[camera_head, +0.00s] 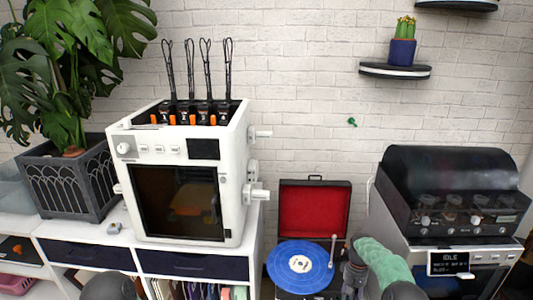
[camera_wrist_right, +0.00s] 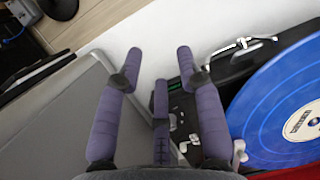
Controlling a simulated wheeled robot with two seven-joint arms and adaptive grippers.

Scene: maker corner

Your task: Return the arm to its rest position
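My right arm shows at the bottom right of the head view as a green sleeve (camera_head: 385,262) with dark parts around it. In the right wrist view my right gripper (camera_wrist_right: 157,68) has its purple-grey padded fingers spread apart, with nothing between them. It is near the record player, whose blue record (camera_wrist_right: 283,115) lies to the right of the fingers. In the head view the record player's blue record (camera_head: 285,275) is just left of this arm. My left gripper is not visible; only a dark rounded shape shows at the lower left edge.
A white 3D printer (camera_head: 238,190) stands on the white shelf unit (camera_head: 250,262). A second, dark-hooded machine (camera_head: 450,190) stands at right, close to my right arm. The red-lined record player lid (camera_head: 314,213) is raised. A potted plant (camera_head: 65,190) stands at left.

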